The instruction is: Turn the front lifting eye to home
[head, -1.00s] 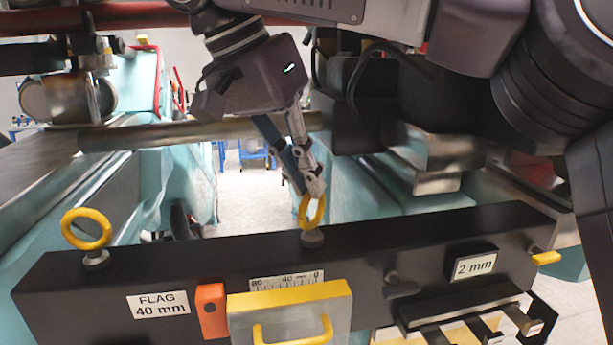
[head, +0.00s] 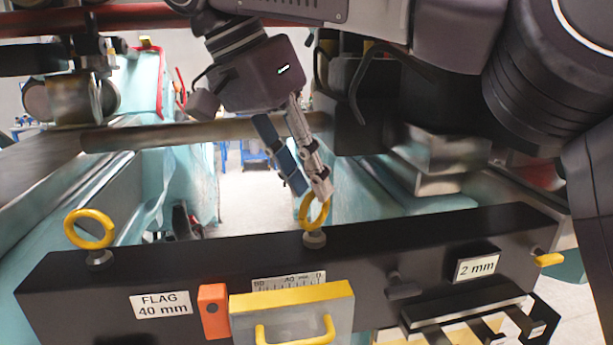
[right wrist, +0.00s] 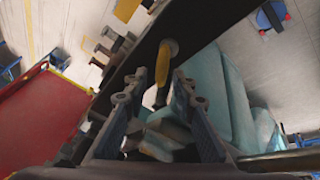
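Two yellow lifting eyes stand on a long dark beam (head: 420,235). The left eye (head: 90,228) shows its ring broadly, on a grey stem. The middle eye (head: 315,213) stands on a similar stem, its ring partly behind my right gripper's fingertip. My right gripper (head: 308,188) reaches down to the middle eye from above. In the right wrist view, its fingers (right wrist: 160,78) are apart, with the yellow eye (right wrist: 165,60) seen nearly edge-on between or just beyond the tips. Contact cannot be told. No label marks which eye is the front one. My left gripper is not in view.
The beam's face carries a "FLAG 40 mm" label (head: 161,304), an orange block (head: 213,311), a yellow-topped box with a handle (head: 292,302) and a "2 mm" plate (head: 477,267). A horizontal bar (head: 190,133) crosses behind. Teal-sided structures flank an open floor gap.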

